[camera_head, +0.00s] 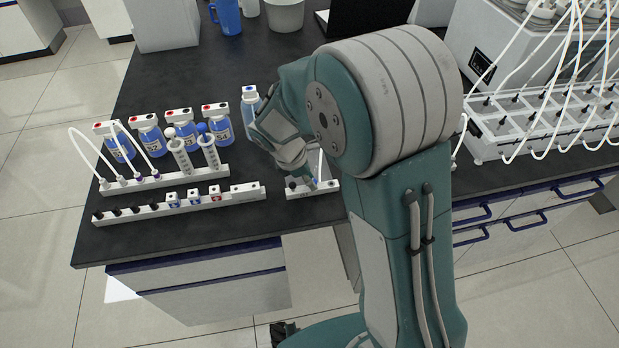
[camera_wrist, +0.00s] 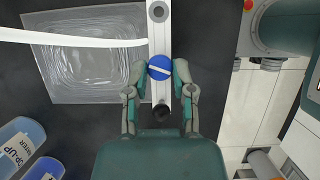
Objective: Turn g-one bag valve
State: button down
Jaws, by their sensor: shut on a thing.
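The blue round valve (camera_wrist: 159,67) with a white bar across it sits on a white strip (camera_wrist: 159,28) in the wrist view. The white bar lies slanted. My gripper (camera_wrist: 160,78) has its two fingers on either side of the valve, shut on it. A clear, flat bag (camera_wrist: 85,85) lies left of the strip, with a white tube (camera_wrist: 70,40) running across it to near the valve. In the head view my gripper (camera_head: 307,180) is down at the short white strip (camera_head: 325,187) near the table's front edge; my arm hides most of the bag.
Left of my gripper stand two long white racks (camera_head: 240,192) with syringes, tubes and small blocks. Blue-labelled bottles (camera_head: 220,128) stand behind them. At the right is a white reactor unit (camera_head: 500,130) with many tubes. Dark tabletop (camera_head: 150,235) is clear at the front left.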

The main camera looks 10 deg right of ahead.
jog(key=m, duration=0.2)
jog(key=m+g, duration=0.1)
jog(key=shift+f+m+g, duration=0.15)
jog(key=shift+m+g, duration=0.15)
jog(key=shift+m, duration=0.1)
jog(key=m+g, duration=0.1)
jog(key=m, duration=0.2)
jog(key=shift+d+m+y, duration=0.1)
jog(key=shift+m+y, duration=0.2)
jog(key=shift+y, duration=0.1)
jog(key=m+g+y, duration=0.1)
jog(key=m, duration=0.2)
jog(key=m+y, duration=0.1)
jog(key=m, duration=0.1)
jog(key=shift+w+d+m+g, duration=0.1)
jog(key=shift+m+g, duration=0.3)
jog(key=shift+m, duration=0.3)
jog(key=shift+c, duration=2.3)
grip_release()
jog(key=shift+w, duration=0.1)
